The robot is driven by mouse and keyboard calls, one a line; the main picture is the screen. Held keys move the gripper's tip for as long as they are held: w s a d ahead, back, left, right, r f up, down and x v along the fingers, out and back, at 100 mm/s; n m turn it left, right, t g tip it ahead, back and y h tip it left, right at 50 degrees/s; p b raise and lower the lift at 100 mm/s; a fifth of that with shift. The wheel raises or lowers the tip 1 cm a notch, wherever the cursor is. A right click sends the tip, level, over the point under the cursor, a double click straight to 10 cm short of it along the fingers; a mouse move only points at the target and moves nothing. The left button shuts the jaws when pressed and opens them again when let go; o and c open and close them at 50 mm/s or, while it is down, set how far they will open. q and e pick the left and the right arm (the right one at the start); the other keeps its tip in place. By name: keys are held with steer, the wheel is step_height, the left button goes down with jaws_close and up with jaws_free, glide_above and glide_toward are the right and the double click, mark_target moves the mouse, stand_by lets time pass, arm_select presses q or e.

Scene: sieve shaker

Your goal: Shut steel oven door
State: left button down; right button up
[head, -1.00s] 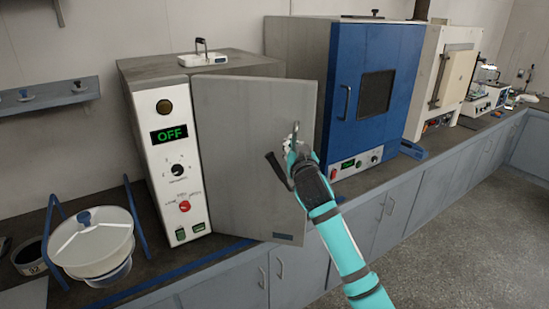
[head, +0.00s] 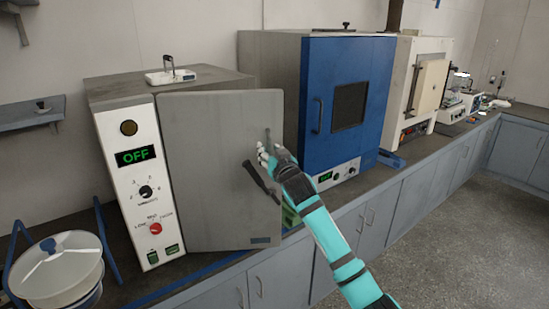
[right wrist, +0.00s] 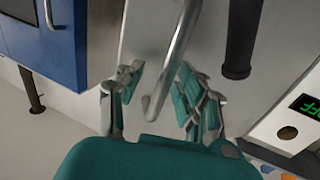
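The steel oven (head: 172,88) stands on the bench at the left, with a white control panel reading OFF. Its grey door (head: 210,165) is ajar, its right edge standing out from the oven body. A metal bar handle (head: 268,136) and a dark lever (head: 258,178) are on the door's outer face. My right gripper (head: 265,150) is at the handle. In the right wrist view, the handle (right wrist: 172,60) runs between the spread fingers of the right gripper (right wrist: 162,92); a gap shows on each side. My left gripper is out of view.
A blue oven (head: 345,100) stands right of the steel oven, with a cream oven (head: 418,85) beyond it. A lidded pan (head: 58,272) and blue bars (head: 108,240) are at the front left. A small white device (head: 170,77) sits on the steel oven. The floor at right is clear.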

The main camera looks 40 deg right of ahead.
steer(key=v, duration=1.2)
steer(key=shift+a+r, duration=0.2)
steer(key=shift+r, duration=0.05)
